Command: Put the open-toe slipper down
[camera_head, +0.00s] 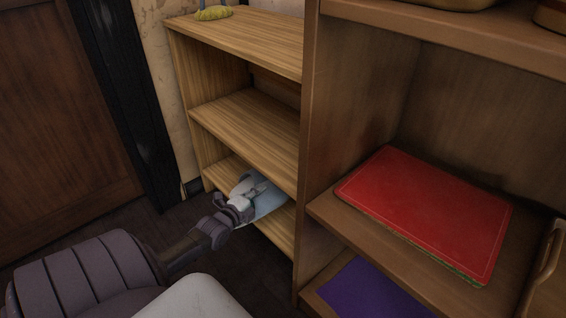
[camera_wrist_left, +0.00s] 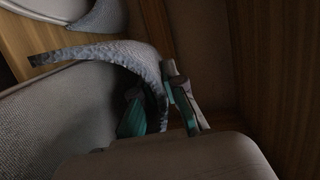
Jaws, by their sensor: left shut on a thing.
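The open-toe slipper (camera_head: 270,203) is pale blue and partly hidden by my gripper in the head view. It is at the lowest visible level of the light wooden shelf unit (camera_head: 245,118). My left gripper (camera_head: 248,192) reaches into that level and is shut on the slipper. In the left wrist view, the slipper's grey-blue textured strap (camera_wrist_left: 105,50) runs down between the gripper's teal-padded fingers (camera_wrist_left: 160,108). A broad grey sole-like surface (camera_wrist_left: 50,112) lies beside them. I cannot tell whether the slipper touches the shelf board. My right gripper is not in view.
A darker cabinet (camera_head: 310,120) stands close on the right, with a red folder-like item (camera_head: 430,210) on its shelf and a purple item (camera_head: 370,290) below. A yellow-based object (camera_head: 213,13) stands on the light unit's top. The light unit's middle shelf (camera_head: 250,122) looks empty.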

